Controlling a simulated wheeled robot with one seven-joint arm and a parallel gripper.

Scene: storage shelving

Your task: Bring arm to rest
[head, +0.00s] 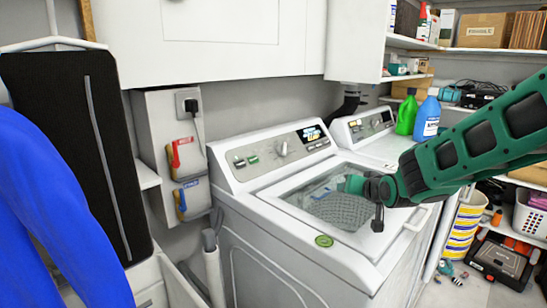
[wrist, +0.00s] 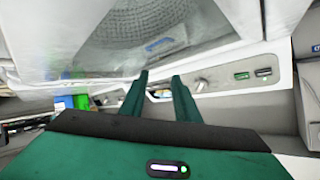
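My green arm (head: 470,150) reaches in from the right in the head view. My gripper (head: 350,184) is over the glass lid of the front washing machine (head: 255,190). In the wrist view the two green fingers of my gripper (wrist: 160,76) stand apart, with nothing held between them. Whether the fingertips touch the machine is hard to tell. Its control panel (wrist: 220,80) shows beyond the fingers in the wrist view.
A second machine (head: 365,125) stands behind. A green bottle (head: 407,115) and a blue bottle (head: 427,118) stand near the arm. White cabinets (head: 210,35) hang above. A black ironing board (head: 90,150) and blue cloth (head: 50,215) are at left. Shelves (head: 490,55) fill the right.

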